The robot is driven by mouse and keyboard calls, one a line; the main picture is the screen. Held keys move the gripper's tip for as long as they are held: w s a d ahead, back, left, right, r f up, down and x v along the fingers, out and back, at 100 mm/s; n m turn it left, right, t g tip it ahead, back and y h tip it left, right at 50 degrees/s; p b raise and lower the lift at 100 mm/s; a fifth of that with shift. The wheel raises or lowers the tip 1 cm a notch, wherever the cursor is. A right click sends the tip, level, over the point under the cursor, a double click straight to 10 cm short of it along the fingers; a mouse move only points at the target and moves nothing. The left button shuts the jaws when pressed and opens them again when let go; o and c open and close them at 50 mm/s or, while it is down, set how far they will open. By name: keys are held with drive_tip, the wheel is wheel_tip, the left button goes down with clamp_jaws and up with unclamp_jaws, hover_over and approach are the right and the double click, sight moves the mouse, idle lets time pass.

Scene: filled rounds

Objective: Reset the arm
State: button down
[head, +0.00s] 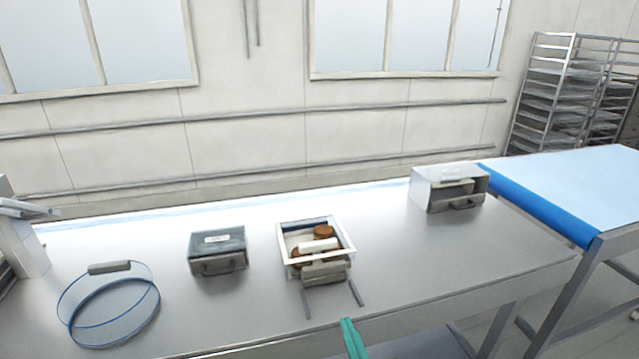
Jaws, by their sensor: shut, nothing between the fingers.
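My gripper (350,328) shows at the bottom edge of the head view as two slim teal fingers lying together. It is shut and empty, at the front edge of the steel table (420,275). The rest of my arm is out of view. Beyond the fingertips is an open white-rimmed box (284,240) with brown rounds (323,231) and a pale block inside. The fingers are apart from this box.
Two dark bars (356,292) lie in front of the open box. A dark handled box (217,252) and a blue-rimmed hoop (155,300) stand left. A pale handled box (425,190) stands back right, near a blue-edged table (545,210). The table between is clear.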

drive_tip(key=s+a+f+n+g+h, duration=0.2)
drive_tip(key=s+f+n+h, duration=0.2)
drive_tip(key=s+f+n, duration=1.2)
drive_tip(key=s+a+r+n, duration=0.1)
drive_tip(key=s+a+n, duration=0.1)
drive_tip(key=s+n, duration=0.6)
drive_tip(key=s+a+n, duration=0.3)
drive_tip(key=s+n, duration=0.5)
drive_tip(key=s, duration=0.4)
drive_tip(key=shift+s+a+r+n, duration=0.25)
drive_tip(key=shift+s+r+n, duration=0.05)
drive_tip(key=shift+s+r, duration=0.1)
